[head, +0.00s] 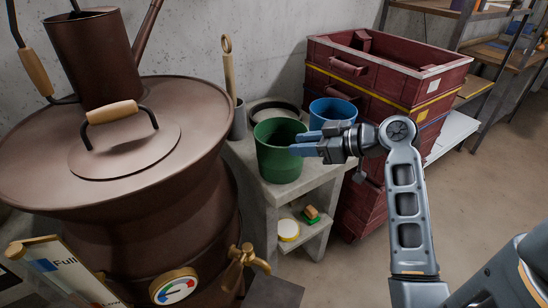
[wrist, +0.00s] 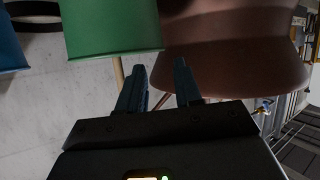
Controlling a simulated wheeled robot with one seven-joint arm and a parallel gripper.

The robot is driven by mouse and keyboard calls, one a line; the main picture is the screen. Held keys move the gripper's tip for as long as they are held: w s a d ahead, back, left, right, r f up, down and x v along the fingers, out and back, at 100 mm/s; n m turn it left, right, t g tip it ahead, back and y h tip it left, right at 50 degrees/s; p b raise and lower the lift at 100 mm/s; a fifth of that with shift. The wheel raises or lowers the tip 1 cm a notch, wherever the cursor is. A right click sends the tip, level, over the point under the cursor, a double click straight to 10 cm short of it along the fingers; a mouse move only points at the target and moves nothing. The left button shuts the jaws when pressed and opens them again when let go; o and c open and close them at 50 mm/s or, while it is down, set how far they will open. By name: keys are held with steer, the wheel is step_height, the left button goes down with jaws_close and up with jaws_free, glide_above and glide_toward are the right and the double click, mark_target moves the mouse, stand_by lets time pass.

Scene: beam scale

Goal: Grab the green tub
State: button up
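The green tub (head: 279,158) stands upright on a small grey stand, left of my gripper (head: 297,143). My gripper points left, and its blue fingertips overlap the tub's right rim in the head view. In the wrist view the green tub (wrist: 112,28) is at the top, beyond and left of the fingers. The fingers (wrist: 160,75) are spread apart with nothing between them. I cannot tell whether a fingertip touches the tub.
A blue tub (head: 333,110) stands behind my gripper, right of the green tub. A large brown drum-like vessel (head: 110,225) is close on the left. Stacked red crates (head: 385,70) stand behind right. The grey stand's lower shelf (head: 305,236) holds small items.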

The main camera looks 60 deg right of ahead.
mark_target(274, 147)
steer(key=p+x, duration=0.1)
steer(key=x, duration=0.6)
steer(key=shift+w+a+p, duration=0.15)
steer(key=shift+w+p, duration=0.2)
steer(key=shift+w, duration=0.05)
steer(key=c, duration=0.6)
jaws_close()
steer(key=shift+s+f, duration=0.1)
steer(key=shift+f, duration=0.1)
stand_by(0.4)
